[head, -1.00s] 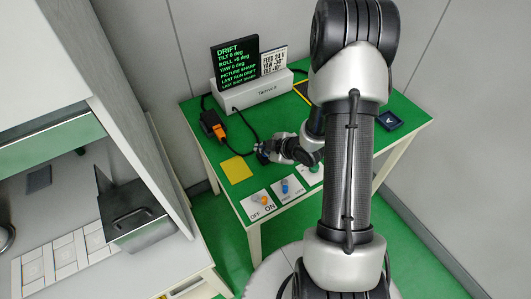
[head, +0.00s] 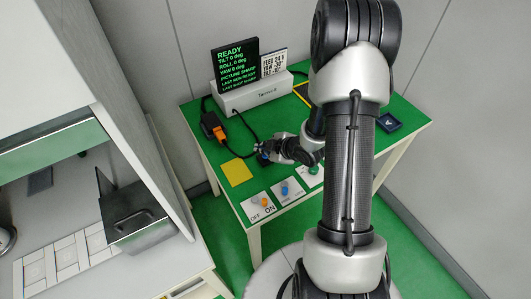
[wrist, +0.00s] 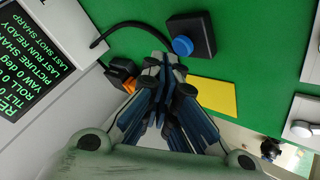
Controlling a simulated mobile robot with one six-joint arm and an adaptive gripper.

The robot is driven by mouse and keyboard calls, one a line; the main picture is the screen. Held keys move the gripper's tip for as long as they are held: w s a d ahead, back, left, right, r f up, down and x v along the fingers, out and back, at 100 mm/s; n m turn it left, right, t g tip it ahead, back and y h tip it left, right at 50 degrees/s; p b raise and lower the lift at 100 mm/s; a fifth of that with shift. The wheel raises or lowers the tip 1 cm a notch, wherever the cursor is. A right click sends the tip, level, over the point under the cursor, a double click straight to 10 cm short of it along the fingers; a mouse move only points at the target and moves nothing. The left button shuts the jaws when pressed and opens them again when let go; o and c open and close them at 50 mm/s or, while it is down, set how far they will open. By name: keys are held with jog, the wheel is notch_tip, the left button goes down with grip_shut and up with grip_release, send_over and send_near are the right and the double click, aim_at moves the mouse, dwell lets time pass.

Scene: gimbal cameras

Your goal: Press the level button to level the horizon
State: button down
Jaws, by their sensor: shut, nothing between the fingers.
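A blue round button (wrist: 183,46) sits on a small black box (wrist: 205,32) on the green tabletop, in the wrist view. My gripper (wrist: 165,62) is shut and empty, its fingertips just beside the button in the picture; I cannot tell the height gap. In the head view my gripper (head: 260,149) is over the table, above the black box (head: 263,160), which it partly hides. The black display (head: 237,65) reads READY, with tilt, roll and yaw at 0 deg and picture sharp. It also shows in the wrist view (wrist: 30,55).
A white unit (head: 255,95) carries the display and a feed sign (head: 274,64). A yellow pad (head: 236,171), an OFF/ON switch plate (head: 258,207) and a blue knob (head: 284,190) are along the front.

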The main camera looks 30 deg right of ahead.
jog(key=shift+r, duration=0.25)
jog(key=shift+r+p, duration=1.95)
jog(key=shift+r, duration=0.45)
notch_tip(320, 180, up, 12)
jog(key=m+g+h, duration=0.1)
jog(key=m+h, duration=0.2)
send_over(264, 156)
jog(key=s+a+r+m+g+h, duration=0.15)
jog(key=s+r+m, duration=0.25)
jog(key=s+r, duration=0.4)
jog(key=s+a+r+m+g+y, duration=0.1)
jog(key=s+a+r+m, duration=0.1)
jog(key=s+a, duration=0.4)
jog(key=s+a+r+m+g+y, duration=0.1)
jog(key=s+a+r, duration=0.3)
jog(key=s, duration=0.7)
jog(key=shift+s+a+r+m, duration=0.3)
jog(key=shift+a+r+m, duration=0.1)
jog(key=shift+a+m, duration=0.6)
